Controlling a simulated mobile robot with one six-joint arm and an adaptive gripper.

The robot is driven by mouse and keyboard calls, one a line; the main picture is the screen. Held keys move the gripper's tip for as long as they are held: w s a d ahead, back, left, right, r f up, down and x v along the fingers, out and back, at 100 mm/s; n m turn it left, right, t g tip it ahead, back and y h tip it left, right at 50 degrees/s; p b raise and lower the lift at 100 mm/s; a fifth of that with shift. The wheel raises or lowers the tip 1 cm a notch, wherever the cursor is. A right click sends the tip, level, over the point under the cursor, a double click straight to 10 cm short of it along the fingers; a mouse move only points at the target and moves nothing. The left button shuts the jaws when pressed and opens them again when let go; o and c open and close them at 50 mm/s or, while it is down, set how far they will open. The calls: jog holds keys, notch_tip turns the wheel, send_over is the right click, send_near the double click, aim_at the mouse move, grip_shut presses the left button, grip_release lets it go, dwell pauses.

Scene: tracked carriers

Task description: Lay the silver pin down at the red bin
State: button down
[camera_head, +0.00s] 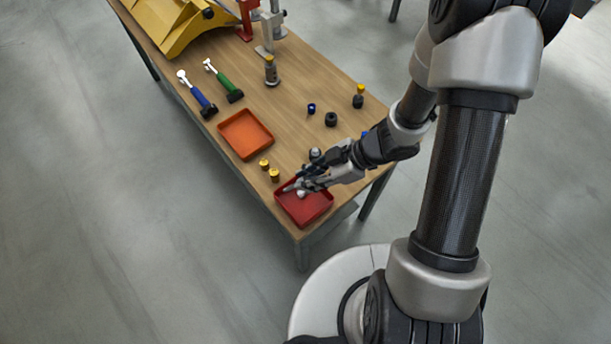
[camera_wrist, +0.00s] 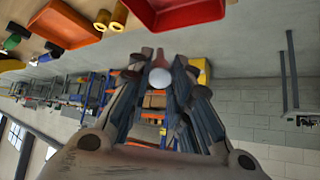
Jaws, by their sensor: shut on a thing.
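The silver pin (camera_head: 302,194) shows as a small pale spot at my gripper's tips. In the wrist view its round silver end (camera_wrist: 160,78) sits between the fingertips. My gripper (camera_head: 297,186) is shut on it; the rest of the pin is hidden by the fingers. The red bin (camera_head: 313,213) is a shallow tray at the near end of the table. In the head view my fingertips overlap its inside. In the wrist view the red bin (camera_wrist: 190,14) is at the top edge, apart from the pin. I cannot tell the exact height between them.
Two yellow-topped brass pieces (camera_head: 274,175) stand beside the red bin. An orange tray (camera_head: 246,135) lies farther back. Dark cylinders (camera_head: 331,119), a blue-handled tool (camera_head: 201,100) and a green-handled tool (camera_head: 227,86) are on the table (camera_head: 290,110).

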jog(key=shift+a+r, duration=0.1)
jog(key=shift+a, duration=0.05)
jog(key=shift+f+b, duration=2.7)
jog(key=shift+f, duration=1.85)
jog(key=c, duration=1.4)
grip_release()
jog(key=shift+o, duration=0.2)
jog(key=v, duration=1.2)
